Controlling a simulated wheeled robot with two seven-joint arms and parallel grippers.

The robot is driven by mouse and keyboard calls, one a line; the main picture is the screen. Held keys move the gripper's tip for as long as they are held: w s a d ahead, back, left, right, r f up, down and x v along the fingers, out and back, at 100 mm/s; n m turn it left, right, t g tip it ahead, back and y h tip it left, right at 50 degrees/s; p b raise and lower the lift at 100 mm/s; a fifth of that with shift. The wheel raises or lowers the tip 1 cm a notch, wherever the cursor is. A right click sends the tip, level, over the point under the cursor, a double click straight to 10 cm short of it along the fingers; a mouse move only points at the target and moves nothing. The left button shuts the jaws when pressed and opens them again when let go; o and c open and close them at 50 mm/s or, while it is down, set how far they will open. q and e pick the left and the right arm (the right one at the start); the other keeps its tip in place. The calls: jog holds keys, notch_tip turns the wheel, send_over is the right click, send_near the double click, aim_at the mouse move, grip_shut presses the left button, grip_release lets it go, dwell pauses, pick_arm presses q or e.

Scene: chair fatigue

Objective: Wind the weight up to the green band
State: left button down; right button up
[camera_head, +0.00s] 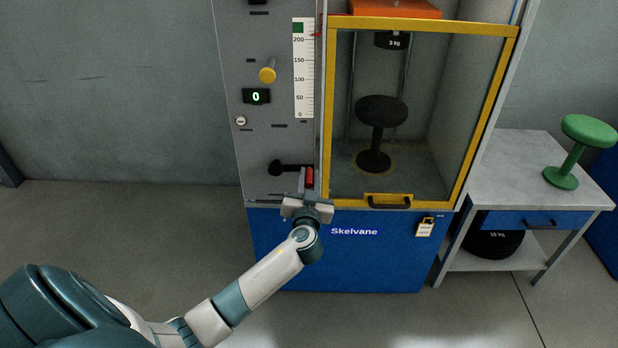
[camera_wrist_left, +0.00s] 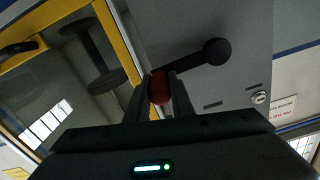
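The black weight (camera_head: 392,42), marked in kg, hangs near the top of the yellow-framed cabinet, above a black stool (camera_head: 376,130). The white scale (camera_head: 304,75) runs from 0 to above 200, with the green band (camera_head: 298,28) at its top. A small red pointer (camera_head: 316,35) sits beside the scale, around the band's lower edge. The black crank (camera_head: 285,168) has a red grip (camera_head: 309,176) at its right end. My left gripper (camera_head: 309,188) is closed around this grip, which also shows between the fingers in the left wrist view (camera_wrist_left: 160,88). My right gripper is out of view.
The yellow-framed door (camera_head: 424,24) looks closed, just right of my gripper. A side table (camera_head: 510,175) at right holds a green stool (camera_head: 574,150). Floor at left is clear.

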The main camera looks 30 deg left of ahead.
pick_arm(q)
jog(key=shift+f, duration=0.1)
notch_tip(320, 180, down, 3)
jog(key=m+b, duration=0.3)
jog(key=shift+s, duration=0.1)
jog(key=shift+f+m, duration=0.1)
jog(key=shift+m, duration=0.2)
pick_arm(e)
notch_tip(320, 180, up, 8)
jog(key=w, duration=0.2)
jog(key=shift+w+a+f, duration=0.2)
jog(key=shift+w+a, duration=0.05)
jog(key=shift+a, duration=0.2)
pick_arm(q)
jog(key=c, duration=1.5)
grip_release()
jog(key=shift+c, duration=0.2)
jog(key=shift+a, duration=0.1)
